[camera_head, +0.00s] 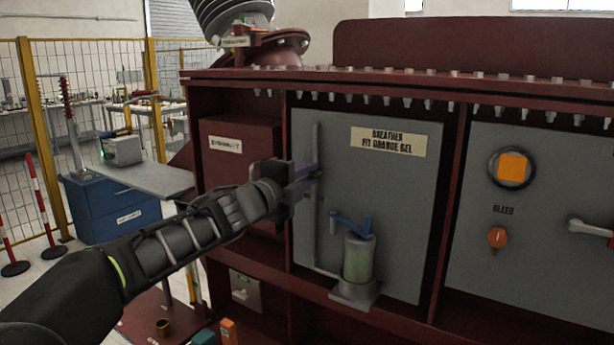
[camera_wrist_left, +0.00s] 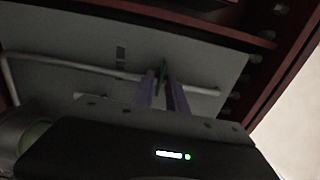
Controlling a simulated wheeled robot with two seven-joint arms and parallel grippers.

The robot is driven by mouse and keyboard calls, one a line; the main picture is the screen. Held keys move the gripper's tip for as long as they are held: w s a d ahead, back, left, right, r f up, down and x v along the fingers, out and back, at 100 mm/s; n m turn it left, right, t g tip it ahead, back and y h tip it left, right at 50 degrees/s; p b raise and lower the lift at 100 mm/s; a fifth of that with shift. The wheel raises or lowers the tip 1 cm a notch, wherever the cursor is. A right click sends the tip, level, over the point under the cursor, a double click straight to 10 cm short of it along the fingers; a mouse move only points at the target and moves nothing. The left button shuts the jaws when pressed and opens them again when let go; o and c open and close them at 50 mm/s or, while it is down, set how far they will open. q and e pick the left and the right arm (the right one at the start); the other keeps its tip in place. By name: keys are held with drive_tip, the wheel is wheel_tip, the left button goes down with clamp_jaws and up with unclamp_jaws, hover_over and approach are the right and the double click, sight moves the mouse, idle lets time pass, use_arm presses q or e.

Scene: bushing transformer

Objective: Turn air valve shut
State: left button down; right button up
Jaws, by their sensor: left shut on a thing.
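My left gripper (camera_head: 308,172) reaches in from the left to the thin vertical pipe on the grey breather panel. Its purple fingers also show in the left wrist view (camera_wrist_left: 161,84). They are closed on a thin green handle (camera_wrist_left: 162,70), which appears to be the air valve's handle and stands in front of the grey pipe (camera_wrist_left: 205,91). In the head view the handle is hidden by the gripper. The pipe (camera_head: 315,225) runs down the panel (camera_head: 405,205) toward the breather jar. My right gripper is not in view.
A breather jar (camera_head: 358,258) with a blue fitting (camera_head: 350,223) stands on a bracket below and right of the gripper. An orange bleed knob (camera_head: 497,237) and a grey lever (camera_head: 588,228) are on the right panel. A blue cabinet (camera_head: 110,208) stands at left.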

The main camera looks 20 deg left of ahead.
use_arm(q)
drive_tip(key=shift+f, duration=0.1)
drive_tip(key=c, duration=1.6)
unclamp_jaws()
drive_tip(key=s+a, duration=0.1)
drive_tip(key=s, duration=0.6)
drive_tip(key=shift+s, duration=0.35)
